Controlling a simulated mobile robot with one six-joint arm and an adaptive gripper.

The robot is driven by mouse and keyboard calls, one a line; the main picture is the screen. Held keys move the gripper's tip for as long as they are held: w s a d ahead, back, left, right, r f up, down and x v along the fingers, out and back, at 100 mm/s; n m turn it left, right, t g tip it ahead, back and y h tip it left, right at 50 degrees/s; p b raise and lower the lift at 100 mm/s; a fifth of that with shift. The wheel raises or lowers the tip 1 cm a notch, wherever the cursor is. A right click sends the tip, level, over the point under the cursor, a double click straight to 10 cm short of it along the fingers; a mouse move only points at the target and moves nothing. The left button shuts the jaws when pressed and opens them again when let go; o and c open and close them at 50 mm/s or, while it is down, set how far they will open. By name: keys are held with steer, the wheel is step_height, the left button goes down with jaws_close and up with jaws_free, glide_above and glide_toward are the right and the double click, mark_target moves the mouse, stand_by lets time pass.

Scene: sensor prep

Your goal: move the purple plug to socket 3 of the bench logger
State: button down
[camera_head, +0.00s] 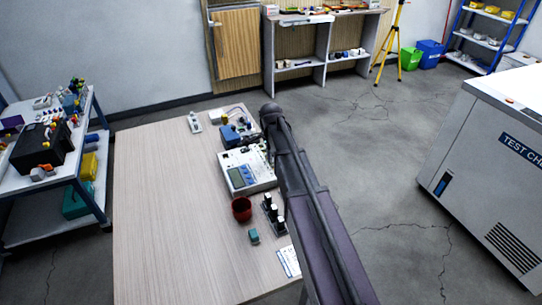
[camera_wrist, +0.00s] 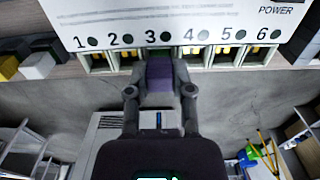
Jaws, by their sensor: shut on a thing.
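The bench logger (camera_head: 247,170) is a white box with a blue-grey screen on the wooden table. Its numbered face (camera_wrist: 175,18) fills the top of the wrist view, with a row of sockets marked 1 to 6. My gripper (camera_wrist: 160,92) is shut on the purple plug (camera_wrist: 159,76), one finger on each side. The plug is lined up below the number 3, at socket 3, with a green part (camera_wrist: 158,52) at its far end. I cannot tell how deep it sits. In the head view my arm hides the gripper and plug.
A red cup (camera_head: 241,209), black-and-white parts (camera_head: 272,214) and a teal block (camera_head: 254,236) stand in front of the logger. A blue device (camera_head: 229,136) is behind it. The left part of the table (camera_head: 165,210) is clear.

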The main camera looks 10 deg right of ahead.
steer(key=shift+f, duration=0.2)
stand_by(0.5)
steer(key=shift+c, duration=2.1)
jaws_free()
steer(key=shift+o, duration=0.8)
steer(key=shift+r, duration=0.1)
steer(key=shift+r+p, duration=3.4)
steer(key=shift+r, duration=0.05)
